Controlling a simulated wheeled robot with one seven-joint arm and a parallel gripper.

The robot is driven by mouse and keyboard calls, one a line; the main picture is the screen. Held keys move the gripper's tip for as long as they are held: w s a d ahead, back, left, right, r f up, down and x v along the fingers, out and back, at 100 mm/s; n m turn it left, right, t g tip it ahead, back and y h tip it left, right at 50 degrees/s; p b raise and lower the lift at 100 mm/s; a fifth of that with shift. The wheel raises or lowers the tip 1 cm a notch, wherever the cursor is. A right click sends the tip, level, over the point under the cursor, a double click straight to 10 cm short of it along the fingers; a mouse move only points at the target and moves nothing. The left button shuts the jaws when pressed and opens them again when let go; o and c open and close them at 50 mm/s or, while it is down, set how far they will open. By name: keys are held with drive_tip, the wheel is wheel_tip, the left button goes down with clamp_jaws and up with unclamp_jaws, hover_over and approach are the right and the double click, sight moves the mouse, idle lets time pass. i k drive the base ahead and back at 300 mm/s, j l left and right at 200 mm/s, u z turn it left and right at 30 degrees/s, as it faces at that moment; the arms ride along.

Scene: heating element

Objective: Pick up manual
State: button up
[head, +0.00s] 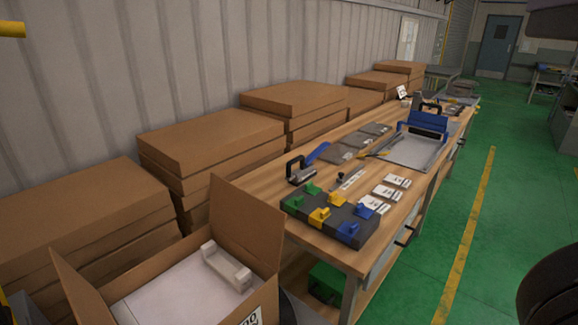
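Three small white printed booklets or cards lie in a row on the wooden workbench (266,187), near its right edge: a near one (370,204), a middle one (385,192) and a far one (397,180). They look like manuals, but their print is too small to read. They lie flat and apart, just behind a dark block with green, yellow and blue clamps (332,218). My gripper is not in view, so its state and distance from the booklets do not show.
An open cardboard box (245,214) with a white foam piece (227,267) stands in front of the bench. Stacked brown boxes (210,143) line the wall. A blue-ended tray (415,150) and grey plates (352,143) lie farther back. Green floor (520,185) is clear at right.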

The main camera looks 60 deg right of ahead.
sight(399, 182)
drive_tip(key=z, duration=2.25)
drive_tip(key=i+l+u, duration=0.1)
drive_tip(key=u, duration=0.25)
drive_tip(key=l+u, duration=0.35)
drive_tip(key=i+l+u, duration=0.15)
drive_tip(key=l, duration=0.45)
drive_tip(key=l+u, duration=0.15)
drive_tip(key=l, duration=0.45)
drive_tip(key=i+l+u, duration=0.15)
drive_tip(key=l, duration=1.45)
